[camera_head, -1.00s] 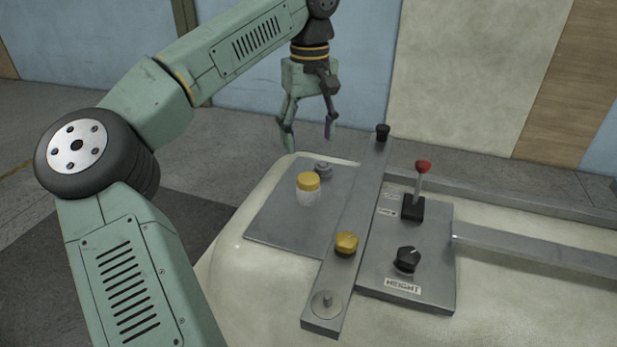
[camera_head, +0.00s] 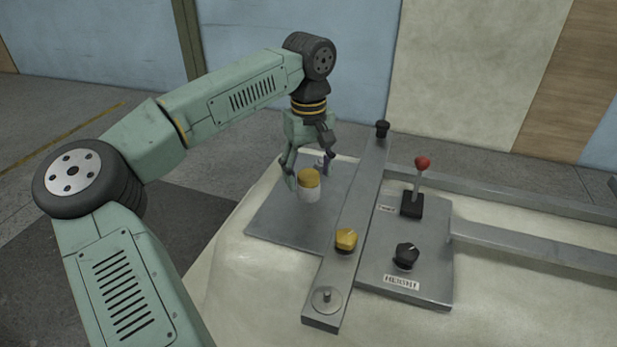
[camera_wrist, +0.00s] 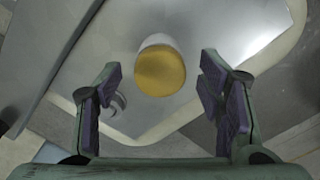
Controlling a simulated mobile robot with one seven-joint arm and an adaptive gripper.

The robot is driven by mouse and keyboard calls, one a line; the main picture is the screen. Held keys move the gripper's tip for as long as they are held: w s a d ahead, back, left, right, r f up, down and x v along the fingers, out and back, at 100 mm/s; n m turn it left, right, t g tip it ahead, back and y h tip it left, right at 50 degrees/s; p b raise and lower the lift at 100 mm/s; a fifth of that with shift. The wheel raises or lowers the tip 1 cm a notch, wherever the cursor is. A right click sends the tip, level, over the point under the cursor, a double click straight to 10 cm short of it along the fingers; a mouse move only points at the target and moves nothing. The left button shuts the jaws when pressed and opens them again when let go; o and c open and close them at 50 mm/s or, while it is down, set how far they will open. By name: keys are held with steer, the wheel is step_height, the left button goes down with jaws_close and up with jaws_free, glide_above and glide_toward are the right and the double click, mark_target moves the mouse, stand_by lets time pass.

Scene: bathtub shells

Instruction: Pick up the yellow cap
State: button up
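The yellow cap (camera_head: 309,178) sits on top of an upright whitish jar (camera_head: 308,195) on a grey metal plate (camera_head: 270,225). In the wrist view the cap (camera_wrist: 160,74) lies ahead of my gripper (camera_wrist: 160,100), roughly centred between its fingers. My gripper (camera_head: 308,167) points down, open and empty, just behind the jar in the head view. The left finger comes down beside the jar's left side. No contact with the cap is visible.
A small grey fitting (camera_wrist: 115,104) stands close to the left finger in the wrist view. A metal bar with a yellow knob (camera_head: 346,239) runs right of the jar. A panel with a red-topped lever (camera_head: 422,163) and black knob (camera_head: 406,255) stands farther right.

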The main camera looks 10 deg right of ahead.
steer(key=c, duration=1.2)
steer(key=shift+r, duration=0.15)
